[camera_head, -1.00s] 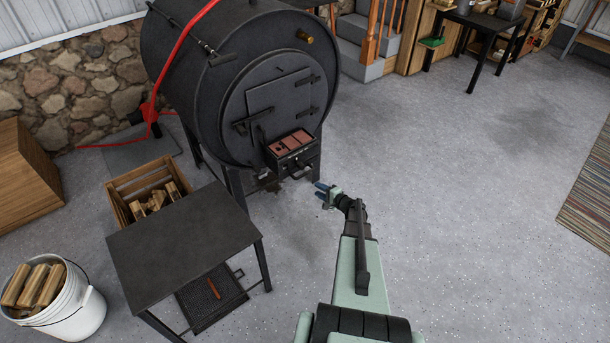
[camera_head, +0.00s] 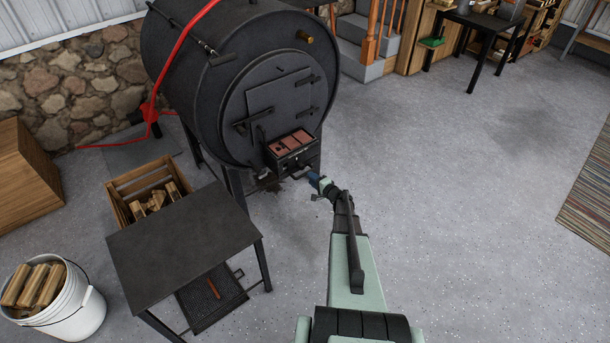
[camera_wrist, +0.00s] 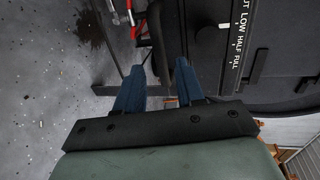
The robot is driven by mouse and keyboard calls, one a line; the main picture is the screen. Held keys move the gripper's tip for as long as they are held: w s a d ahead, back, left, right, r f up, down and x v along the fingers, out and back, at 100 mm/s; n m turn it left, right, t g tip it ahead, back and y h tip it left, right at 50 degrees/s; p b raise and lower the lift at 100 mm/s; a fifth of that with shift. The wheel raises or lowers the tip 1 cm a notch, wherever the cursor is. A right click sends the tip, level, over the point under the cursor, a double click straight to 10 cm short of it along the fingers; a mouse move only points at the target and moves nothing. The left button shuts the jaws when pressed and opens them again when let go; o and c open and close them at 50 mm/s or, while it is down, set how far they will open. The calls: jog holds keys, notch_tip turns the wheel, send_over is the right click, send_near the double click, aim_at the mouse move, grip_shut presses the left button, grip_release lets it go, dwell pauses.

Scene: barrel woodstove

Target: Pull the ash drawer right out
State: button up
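The black barrel woodstove (camera_head: 230,80) stands on legs. The ash drawer seems to be in the black box (camera_head: 291,163) low on its front, below the door; its exact edges are hard to tell. My gripper (camera_head: 312,177) is just in front of the lower right of this box. In the wrist view, my gripper's blue fingers (camera_wrist: 160,73) are apart, with a gap between them. A dark bar-like part (camera_wrist: 158,42) lies just beyond the tips; I cannot tell whether they touch it. A dark face with white LOW, HALF, FULL lettering (camera_wrist: 240,42) is to the right.
A black table (camera_head: 185,240) stands in front left, with a mesh tray (camera_head: 215,300) beneath. A wooden crate of firewood (camera_head: 135,185) sits by the stove's left legs. A white bucket of wood (camera_head: 85,310) is lower left.

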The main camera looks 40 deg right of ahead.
aim_at(305, 173)
jog(key=shift+x, duration=3.15)
grip_shut()
